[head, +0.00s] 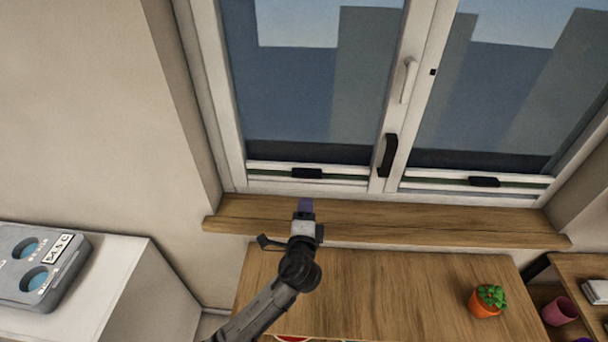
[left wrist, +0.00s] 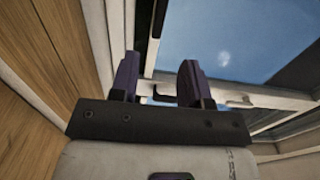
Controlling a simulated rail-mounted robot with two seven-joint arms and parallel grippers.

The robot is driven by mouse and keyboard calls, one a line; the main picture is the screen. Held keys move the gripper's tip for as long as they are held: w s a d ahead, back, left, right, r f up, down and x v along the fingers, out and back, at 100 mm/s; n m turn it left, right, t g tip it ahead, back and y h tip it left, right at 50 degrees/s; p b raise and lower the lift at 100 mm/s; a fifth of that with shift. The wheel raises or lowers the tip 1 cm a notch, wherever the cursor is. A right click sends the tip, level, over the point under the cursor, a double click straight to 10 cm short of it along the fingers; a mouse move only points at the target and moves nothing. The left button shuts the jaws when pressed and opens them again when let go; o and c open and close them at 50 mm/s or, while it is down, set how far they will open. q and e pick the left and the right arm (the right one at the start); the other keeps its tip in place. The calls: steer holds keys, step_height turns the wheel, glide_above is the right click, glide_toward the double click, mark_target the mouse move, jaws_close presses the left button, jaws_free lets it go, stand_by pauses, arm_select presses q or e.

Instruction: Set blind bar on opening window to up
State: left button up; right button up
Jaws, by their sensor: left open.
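The window has two panes side by side. A low blind bar crosses the bottom of the left pane, with a black grip (head: 307,173). Another low bar with a black grip (head: 484,181) crosses the right pane. A white handle (head: 409,80) and a black handle (head: 388,155) sit on the middle frame. My left gripper (head: 305,205) is just below the left grip, over the sill, apparently empty. In the left wrist view its two fingers (left wrist: 160,80) stand apart, pointing up toward the window, with pale frame or bar behind them. Contact cannot be told. My right gripper is out of view.
The wooden sill (head: 400,222) runs under the window above a wooden table (head: 400,290). A potted plant (head: 487,300) stands on the table at right. A grey device (head: 40,265) lies on a white cabinet at left. The space before the panes looks clear.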

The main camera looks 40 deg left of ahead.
mark_target(307, 178)
arm_select(q)
steer(key=x, duration=1.3)
steer(key=shift+a, duration=0.4)
jaws_close()
